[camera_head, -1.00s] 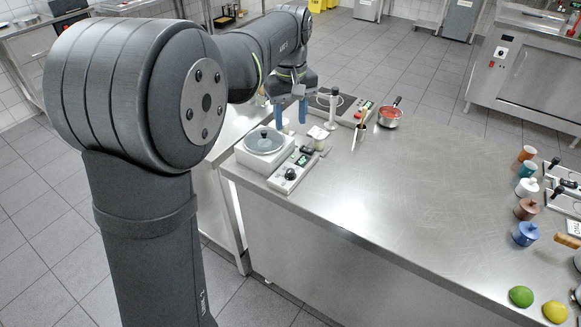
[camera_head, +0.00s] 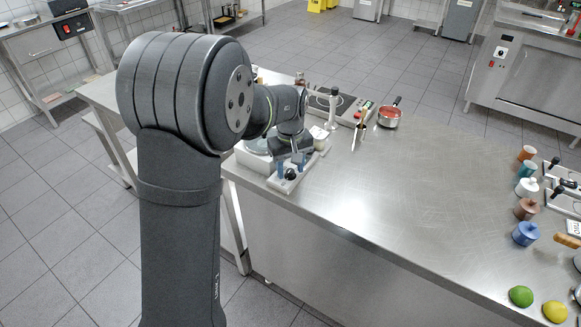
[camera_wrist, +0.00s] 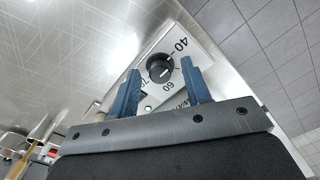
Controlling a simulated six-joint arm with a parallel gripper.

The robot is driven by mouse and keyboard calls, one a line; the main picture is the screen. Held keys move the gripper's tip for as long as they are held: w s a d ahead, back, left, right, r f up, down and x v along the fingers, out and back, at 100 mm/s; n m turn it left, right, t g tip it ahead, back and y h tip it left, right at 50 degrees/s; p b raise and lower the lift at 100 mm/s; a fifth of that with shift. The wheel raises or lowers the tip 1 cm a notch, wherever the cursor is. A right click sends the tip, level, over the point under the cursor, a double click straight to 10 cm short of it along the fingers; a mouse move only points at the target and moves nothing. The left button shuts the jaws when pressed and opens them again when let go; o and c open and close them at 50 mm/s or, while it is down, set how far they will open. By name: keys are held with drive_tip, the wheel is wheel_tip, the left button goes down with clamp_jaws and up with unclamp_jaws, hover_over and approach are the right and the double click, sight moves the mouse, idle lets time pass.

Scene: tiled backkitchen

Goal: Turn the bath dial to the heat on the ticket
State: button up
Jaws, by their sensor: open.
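The bath dial is a round black knob (camera_wrist: 160,68) on a pale panel marked 40, 60 and 70, seen in the wrist view. A light mark shows on its face, but I cannot read its exact setting. In the head view the dial (camera_head: 290,174) sits on the control box at the bench's near-left corner. My gripper (camera_wrist: 161,80) is open, its blue fingers apart on either side of the dial's outline; contact cannot be told. In the head view my gripper (camera_head: 290,165) is over the control box. The water bath (camera_head: 250,158) is mostly hidden behind my arm. No ticket reading is legible.
Coloured jars (camera_head: 526,233), a lime (camera_head: 521,296) and a lemon (camera_head: 555,311) are at the right. The bench's middle is clear.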

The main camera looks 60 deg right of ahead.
drive_tip(key=shift+f, duration=0.1)
clamp_jaws()
drive_tip(key=shift+m, duration=0.4)
drive_tip(key=m, duration=0.4)
drive_tip(key=shift+m, duration=0.4)
drive_tip(key=m, duration=0.5)
drive_tip(key=shift+m, duration=0.7)
